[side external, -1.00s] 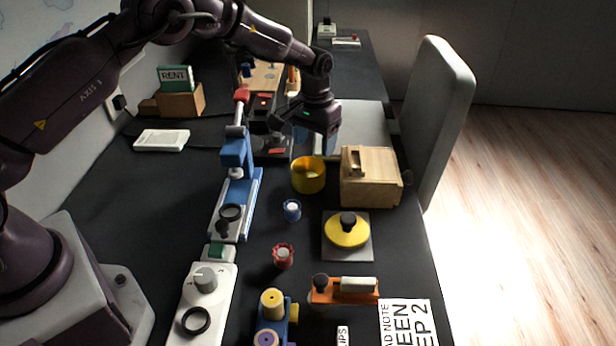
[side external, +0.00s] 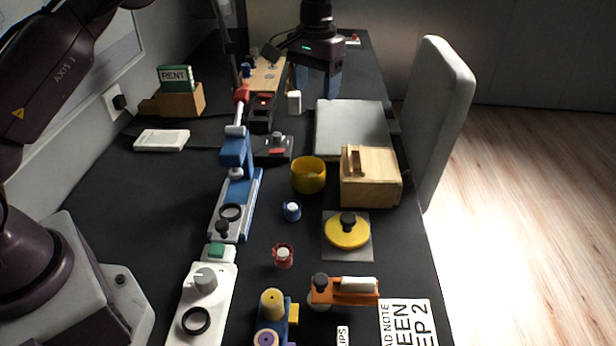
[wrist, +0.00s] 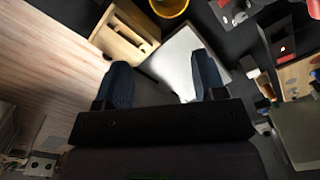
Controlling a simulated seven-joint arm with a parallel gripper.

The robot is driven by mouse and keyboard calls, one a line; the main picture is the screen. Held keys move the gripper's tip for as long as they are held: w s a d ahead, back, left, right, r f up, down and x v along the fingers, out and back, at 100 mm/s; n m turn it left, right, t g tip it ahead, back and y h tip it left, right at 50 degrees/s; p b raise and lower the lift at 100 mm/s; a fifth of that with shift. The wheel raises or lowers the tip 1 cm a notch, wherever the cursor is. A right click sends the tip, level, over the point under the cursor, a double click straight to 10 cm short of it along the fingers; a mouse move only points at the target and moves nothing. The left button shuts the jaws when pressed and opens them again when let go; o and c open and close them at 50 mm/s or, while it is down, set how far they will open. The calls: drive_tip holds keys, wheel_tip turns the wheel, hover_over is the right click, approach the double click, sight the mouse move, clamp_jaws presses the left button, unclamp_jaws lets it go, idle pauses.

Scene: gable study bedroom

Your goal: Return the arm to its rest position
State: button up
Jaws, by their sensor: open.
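My gripper (side external: 318,80) is raised above the far part of the dark table, in the upper middle of the side view. Its two blue fingers point down and stand apart. In the wrist view the fingers (wrist: 160,88) are also spread, with nothing between them but the pale board (wrist: 178,62) lying well below. That grey-white board (side external: 352,130) lies on the table in the side view, nearer than the gripper. The gripper touches nothing that I can see.
A wooden box (side external: 370,180) and a yellow cup (side external: 308,176) stand in front of the board. A blue press-like device (side external: 237,190) and a white knob panel (side external: 204,300) line the left. A yellow disc (side external: 346,232) sits on a grey plate. A chair back (side external: 446,110) rises at right.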

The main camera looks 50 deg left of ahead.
drive_tip(key=s+d+r+m+t, duration=0.1)
drive_tip(key=s+r, duration=0.4)
drive_tip(key=s, duration=1.2)
drive_tip(key=s+r+m+t, duration=0.1)
drive_tip(key=s+r+t, duration=0.3)
drive_tip(key=s, duration=1.3)
wheel_tip(320, 180, up, 2)
drive_tip(key=shift+s+d+r+t, duration=0.15)
drive_tip(key=shift+d+t, duration=0.15)
drive_tip(key=shift+d, duration=0.05)
